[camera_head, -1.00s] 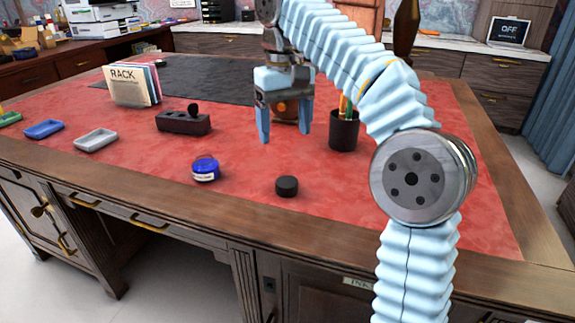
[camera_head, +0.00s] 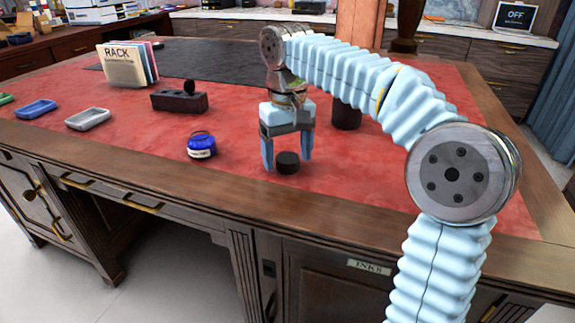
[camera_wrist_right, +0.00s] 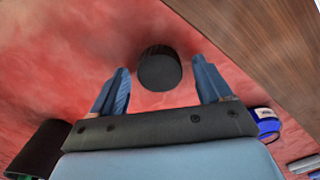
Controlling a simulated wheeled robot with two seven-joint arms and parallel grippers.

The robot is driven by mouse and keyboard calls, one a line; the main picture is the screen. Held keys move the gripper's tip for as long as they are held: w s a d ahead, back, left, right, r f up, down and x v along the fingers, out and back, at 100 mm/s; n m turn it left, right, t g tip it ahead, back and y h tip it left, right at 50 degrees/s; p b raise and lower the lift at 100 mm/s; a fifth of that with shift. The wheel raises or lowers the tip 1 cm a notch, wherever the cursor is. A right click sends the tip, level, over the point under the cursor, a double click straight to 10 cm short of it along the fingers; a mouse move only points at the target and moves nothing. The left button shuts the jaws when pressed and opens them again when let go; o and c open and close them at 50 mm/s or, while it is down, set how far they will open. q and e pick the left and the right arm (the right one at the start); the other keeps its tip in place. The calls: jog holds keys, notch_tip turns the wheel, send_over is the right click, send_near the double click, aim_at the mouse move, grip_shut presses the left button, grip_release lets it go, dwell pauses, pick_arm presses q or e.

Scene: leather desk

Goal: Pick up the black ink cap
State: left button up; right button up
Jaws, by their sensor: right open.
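The black ink cap (camera_head: 288,162) is a short dark cylinder on the red leather top near the desk's front edge. My right gripper (camera_head: 288,168) is open, pointing down, with its two blue fingers on either side of the cap in the head view. In the right wrist view the cap (camera_wrist_right: 160,69) lies between and just beyond the fingertips of the gripper (camera_wrist_right: 162,80), with gaps on both sides and no visible contact. My left gripper is not in view.
A blue ink bottle (camera_head: 201,146) stands left of the gripper. A dark pen cup (camera_head: 346,114) is partly hidden behind my right arm. A dark block holder (camera_head: 180,101), grey tray (camera_head: 88,119), blue tray (camera_head: 37,109) and rack of folders (camera_head: 127,65) are further left. Red leather is clear in front.

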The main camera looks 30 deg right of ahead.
jog(key=shift+f, duration=0.2)
jog(key=c, duration=1.1)
jog(key=shift+c, duration=0.2)
